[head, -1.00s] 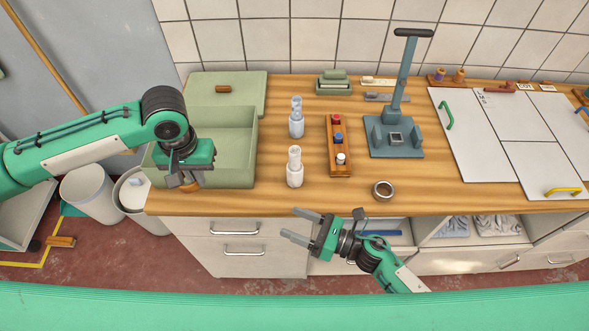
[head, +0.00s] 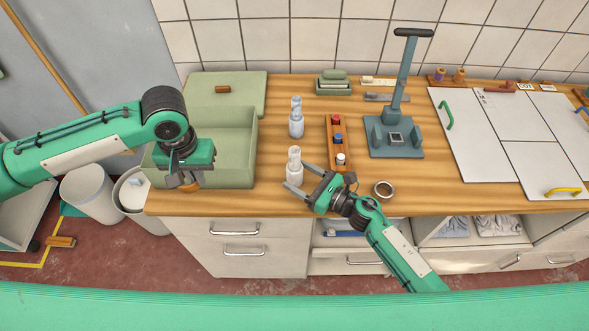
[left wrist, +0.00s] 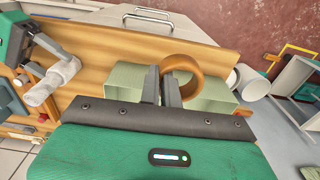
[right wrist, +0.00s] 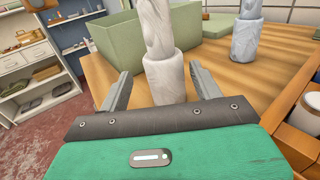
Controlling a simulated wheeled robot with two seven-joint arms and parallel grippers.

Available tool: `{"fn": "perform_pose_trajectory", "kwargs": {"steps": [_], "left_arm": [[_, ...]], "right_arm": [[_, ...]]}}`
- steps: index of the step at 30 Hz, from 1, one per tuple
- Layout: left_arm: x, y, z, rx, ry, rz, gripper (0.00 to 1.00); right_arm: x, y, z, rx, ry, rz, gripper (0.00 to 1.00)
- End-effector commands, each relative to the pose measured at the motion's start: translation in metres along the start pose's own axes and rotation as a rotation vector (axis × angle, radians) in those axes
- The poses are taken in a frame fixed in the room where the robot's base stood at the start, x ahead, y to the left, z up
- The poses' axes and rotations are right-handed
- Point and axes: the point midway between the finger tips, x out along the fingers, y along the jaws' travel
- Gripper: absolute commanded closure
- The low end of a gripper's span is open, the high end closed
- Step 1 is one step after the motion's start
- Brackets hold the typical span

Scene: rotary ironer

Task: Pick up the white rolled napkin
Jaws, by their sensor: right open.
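My left gripper (head: 186,186) is shut on a brown ring (left wrist: 184,68), in front of the green box.
The open green box (head: 232,150) stands left of the napkins. A wooden rack with coloured pegs (head: 331,160) is close on the right. A grey-blue press (head: 394,140) stands further right.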

Motion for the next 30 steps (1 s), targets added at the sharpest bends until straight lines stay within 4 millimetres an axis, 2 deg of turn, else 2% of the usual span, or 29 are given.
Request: {"fn": "perform_pose_trajectory", "kwargs": {"steps": [6, 9, 17, 18, 20, 25, 30], "left_arm": [[0.0, 0.0, 0.0, 0.0, 0.0, 0.0, 1.0], [0.0, 0.0, 0.0, 0.0, 0.0, 0.0, 1.0], [0.0, 0.0, 0.0, 0.0, 0.0, 0.0, 1.0], [0.0, 0.0, 0.0, 0.0, 0.0, 0.0, 1.0], [0.0, 0.0, 0.0, 0.0, 0.0, 0.0, 1.0], [0.0, 0.0, 0.0, 0.0, 0.0, 0.0, 1.0], [0.0, 0.0, 0.0, 0.0, 0.0, 0.0, 1.0]], "right_arm": [[0.033, -0.007, 0.004, 0.0, -0.002, 0.0, 0.35], [0.043, -0.006, 0.003, 0.001, -0.001, 0.0, 0.35], [0.047, -0.006, 0.003, 0.0, 0.0, 0.0, 0.35], [0.047, -0.006, 0.003, 0.0, 0.0, 0.0, 0.37], [0.047, -0.006, 0.003, 0.0, 0.0, 0.0, 0.48], [0.046, -0.006, 0.003, 0.0, 0.0, 0.0, 0.82], [0.046, -0.006, 0.003, 0.001, 0.0, 0.0, 0.83]]}}
